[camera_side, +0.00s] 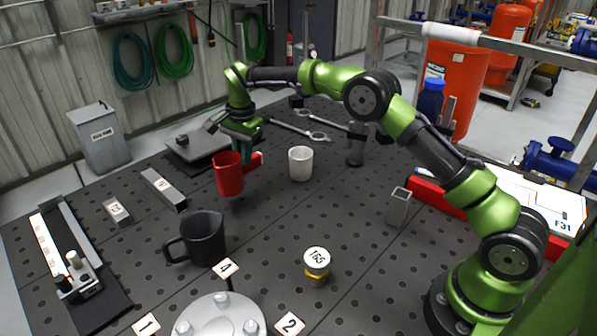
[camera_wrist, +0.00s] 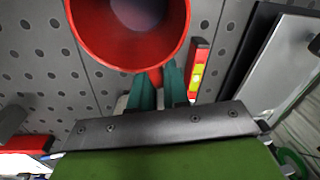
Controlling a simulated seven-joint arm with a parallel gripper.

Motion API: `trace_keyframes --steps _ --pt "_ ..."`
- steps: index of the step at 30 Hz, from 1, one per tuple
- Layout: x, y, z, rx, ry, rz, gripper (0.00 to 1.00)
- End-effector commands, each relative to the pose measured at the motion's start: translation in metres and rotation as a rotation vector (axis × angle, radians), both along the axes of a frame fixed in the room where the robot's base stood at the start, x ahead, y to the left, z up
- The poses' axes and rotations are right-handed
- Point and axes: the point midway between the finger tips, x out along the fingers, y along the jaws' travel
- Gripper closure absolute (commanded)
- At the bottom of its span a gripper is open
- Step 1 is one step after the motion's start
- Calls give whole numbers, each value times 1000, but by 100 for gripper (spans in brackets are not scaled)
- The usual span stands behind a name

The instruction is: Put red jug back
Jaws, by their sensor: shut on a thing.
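The red jug (camera_side: 229,174) is upright in the middle-left of the side view and seems to be a little above the black perforated table (camera_side: 330,215). In the wrist view its round open rim (camera_wrist: 78,38) fills the top centre. My gripper (camera_side: 246,150) is behind and to the right of the jug, pointing down. In the wrist view my gripper's teal fingers (camera_wrist: 160,85) are shut on the jug's red handle, which is mostly hidden between them.
A white cup (camera_side: 300,163) stands close on the right, and a black jug (camera_side: 203,238) stands in front. Metal bars (camera_side: 163,188) lie to the left. A red level (camera_wrist: 198,68) lies beside my fingers in the wrist view.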

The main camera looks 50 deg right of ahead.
Motion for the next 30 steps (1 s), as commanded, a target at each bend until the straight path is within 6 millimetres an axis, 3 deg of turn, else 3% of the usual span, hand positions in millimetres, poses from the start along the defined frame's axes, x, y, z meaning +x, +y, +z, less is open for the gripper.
trace_keyframes --steps 1,6,15,23,30 --pt "-5 -8 15 -1 -4 -11 100" --pt "-32 -30 44 -5 0 -42 100" --pt "-107 -68 72 -7 4 -118 100" --pt "-187 -89 69 -8 8 -194 100" --pt "-266 -97 47 -9 12 -266 100"
